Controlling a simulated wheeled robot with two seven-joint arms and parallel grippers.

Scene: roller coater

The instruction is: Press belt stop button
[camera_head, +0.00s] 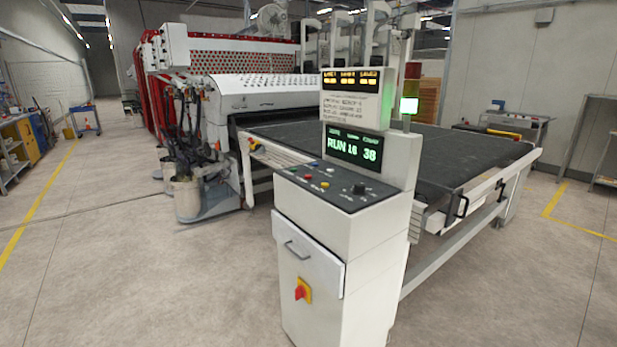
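A white control console (318,238) stands in front of me in the head view. Its dark sloped panel (338,196) carries several small coloured buttons, among them a red one (308,177) and a yellow one (325,185), plus a black knob (359,188). The labels are too small to read, so I cannot tell which is the belt stop button. A display (356,147) above shows green text with "RUN". The dark conveyor belt (450,148) lies behind the console. Neither of my grippers is in view.
A red rotary switch (301,291) on a yellow plate sits on the console's front, below a door handle (297,250). The red and white coater (245,90) stands behind left, with white buckets (187,197) beside it. The floor in front and to the left is clear.

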